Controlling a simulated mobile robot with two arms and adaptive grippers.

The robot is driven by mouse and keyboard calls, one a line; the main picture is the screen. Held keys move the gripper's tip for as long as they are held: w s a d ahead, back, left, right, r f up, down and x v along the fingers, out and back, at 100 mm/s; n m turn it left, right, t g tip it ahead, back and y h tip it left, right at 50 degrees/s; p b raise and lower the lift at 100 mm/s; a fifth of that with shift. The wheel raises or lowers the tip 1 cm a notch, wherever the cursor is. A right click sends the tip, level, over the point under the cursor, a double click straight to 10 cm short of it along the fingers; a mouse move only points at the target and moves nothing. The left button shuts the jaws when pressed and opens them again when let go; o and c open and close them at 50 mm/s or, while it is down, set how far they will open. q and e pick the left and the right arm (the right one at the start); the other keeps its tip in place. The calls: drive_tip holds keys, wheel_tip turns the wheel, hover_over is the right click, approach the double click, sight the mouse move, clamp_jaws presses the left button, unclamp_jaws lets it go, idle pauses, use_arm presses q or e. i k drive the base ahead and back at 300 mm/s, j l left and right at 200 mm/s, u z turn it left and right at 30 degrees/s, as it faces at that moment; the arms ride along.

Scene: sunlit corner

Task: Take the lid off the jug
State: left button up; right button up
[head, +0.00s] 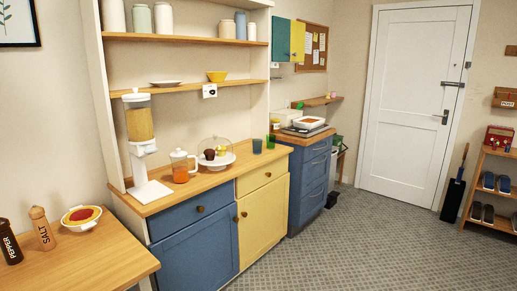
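The jug (180,170) stands upright on the wooden counter in the head view. It is clear, with orange contents in its lower part and a handle on its right side. Its pale lid (179,153) appears to sit on top; at this size I cannot tell how it is seated. Neither of my grippers is in view.
A cereal dispenser (140,130) stands close left of the jug. A domed cake stand (215,155) is close on its right, with green glasses (257,146) beyond. A shelf (190,86) runs above. The carpeted floor (340,240) in front is clear.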

sight(179, 153)
drive_tip(key=u, duration=2.35)
drive_tip(key=z, duration=1.75)
drive_tip(key=i+l, duration=0.3)
